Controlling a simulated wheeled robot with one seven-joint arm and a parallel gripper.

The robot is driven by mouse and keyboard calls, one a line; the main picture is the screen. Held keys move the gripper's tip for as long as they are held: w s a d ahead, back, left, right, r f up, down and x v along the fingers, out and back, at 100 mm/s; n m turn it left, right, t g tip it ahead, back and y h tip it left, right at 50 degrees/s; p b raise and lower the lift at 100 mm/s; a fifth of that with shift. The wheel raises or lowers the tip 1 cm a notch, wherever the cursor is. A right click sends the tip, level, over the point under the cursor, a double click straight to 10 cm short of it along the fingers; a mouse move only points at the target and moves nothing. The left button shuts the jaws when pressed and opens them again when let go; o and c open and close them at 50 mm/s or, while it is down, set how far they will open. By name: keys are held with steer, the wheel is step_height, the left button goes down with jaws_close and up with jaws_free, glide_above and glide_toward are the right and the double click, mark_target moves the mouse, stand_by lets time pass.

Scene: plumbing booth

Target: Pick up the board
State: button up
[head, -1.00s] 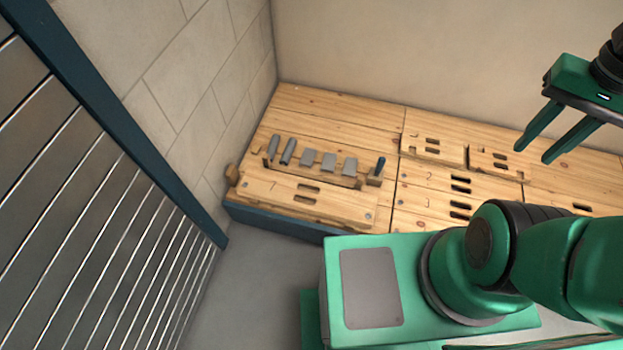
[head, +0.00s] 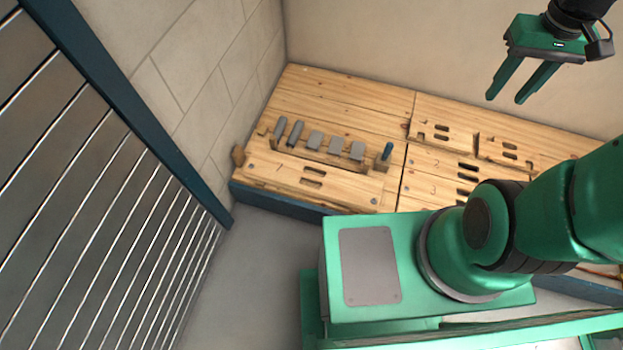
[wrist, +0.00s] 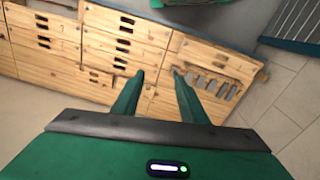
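Several pale wooden boards with paired slots lie on the wooden bench; I cannot tell which one the task means. One long board (head: 340,188) is at the bench's front left, in front of a row of grey pieces. Numbered boards (head: 425,165) lie right of it, partly hidden by my arm. Two shorter boards (head: 453,142) (head: 492,150) lie behind those. My gripper (head: 505,99) is open and empty, high above the bench's right part. In the wrist view my gripper (wrist: 158,73) has its fingers apart with nothing between them, and slotted boards (wrist: 110,45) show beyond.
Grey pieces (head: 314,140) and a blue-topped peg (head: 387,152) stand in a wooden rack. A slatted metal shutter (head: 100,200) with a blue frame is on the left. Walls close off the bench's back and left. Grey floor (head: 265,250) lies in front of the bench.

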steer(key=w+a+f+n, duration=0.2)
steer(key=w+f+n, duration=0.1)
steer(key=w+f, duration=0.3)
steer(key=w+a+f+n, duration=0.25)
steer(key=w+f, duration=0.25)
steer(key=w, duration=0.3)
steer(key=w+a+f+n+t+y, duration=0.1)
steer(key=w+a+f+n, duration=0.1)
steer(key=w+a+f, duration=0.4)
steer(key=w+a+f+n+y, duration=0.1)
steer(key=w+a+f+n, duration=0.15)
steer(key=f, duration=0.65)
steer(key=n+y, duration=0.3)
steer(key=n, duration=0.3)
glide_toward(313, 178)
steer(key=shift+x, duration=0.95)
steer(key=x, duration=0.5)
steer(key=shift+w+a+f, duration=0.1)
steer(key=shift+a+f, duration=0.15)
steer(key=shift+f, duration=0.1)
steer(key=shift+w+a+f, duration=0.1)
steer(key=shift+f, duration=0.15)
steer(key=shift+f, duration=0.25)
